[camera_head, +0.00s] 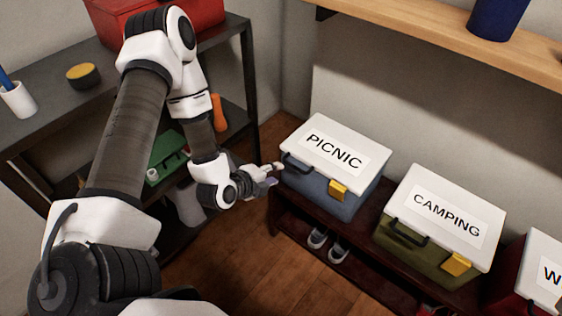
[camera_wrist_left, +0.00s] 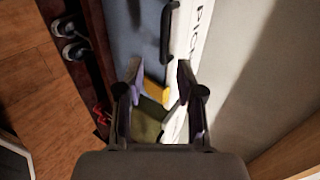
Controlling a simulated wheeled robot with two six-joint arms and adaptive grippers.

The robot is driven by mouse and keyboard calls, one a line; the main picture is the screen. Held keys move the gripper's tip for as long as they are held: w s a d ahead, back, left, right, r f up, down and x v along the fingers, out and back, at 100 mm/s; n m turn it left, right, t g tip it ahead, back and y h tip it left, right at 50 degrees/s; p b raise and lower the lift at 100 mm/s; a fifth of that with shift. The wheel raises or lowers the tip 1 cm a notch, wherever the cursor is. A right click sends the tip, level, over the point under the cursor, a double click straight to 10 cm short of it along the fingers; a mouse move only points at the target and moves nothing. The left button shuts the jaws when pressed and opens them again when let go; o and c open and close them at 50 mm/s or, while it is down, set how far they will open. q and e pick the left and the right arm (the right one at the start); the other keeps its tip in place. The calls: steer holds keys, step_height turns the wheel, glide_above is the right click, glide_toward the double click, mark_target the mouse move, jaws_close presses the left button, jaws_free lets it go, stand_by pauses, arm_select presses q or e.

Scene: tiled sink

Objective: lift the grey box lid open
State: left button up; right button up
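No plainly grey box shows; the closest is the PICNIC box, with a blue-grey body (camera_head: 325,193) and a shut white lid (camera_head: 337,146). It has a dark handle (camera_head: 297,163) and a yellow latch (camera_head: 338,190) on its front. My left gripper (camera_head: 273,174) is at the box's left front end, near the lid edge; contact cannot be told. In the left wrist view, the gripper (camera_wrist_left: 158,70) is open, with the dark handle (camera_wrist_left: 168,35) ahead and the yellow latch (camera_wrist_left: 154,88) seen between the fingers. My right gripper is not in view.
The PICNIC box stands on a dark low bench (camera_head: 295,218), with shoes (camera_head: 338,250) below. An olive CAMPING box (camera_head: 415,248) and a red box (camera_head: 510,278) stand to its right. A wooden shelf (camera_head: 430,45) hangs above. A dark rack (camera_head: 60,125) stands left.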

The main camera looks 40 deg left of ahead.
mark_target(293, 167)
arm_select(q)
steer(key=shift+r+b+x, duration=0.1)
steer(key=shift+b+x, duration=1.8)
steer(key=shift+x, duration=0.8)
steer(key=shift+r+b+x, duration=0.15)
steer(key=shift+b+x, duration=1.7)
steer(key=shift+x, duration=0.85)
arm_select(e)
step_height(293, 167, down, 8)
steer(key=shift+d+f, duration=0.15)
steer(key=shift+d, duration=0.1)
arm_select(q)
steer(key=shift+w+d, duration=0.15)
steer(key=shift+w, duration=0.05)
steer(key=shift+f, duration=0.1)
jaws_close()
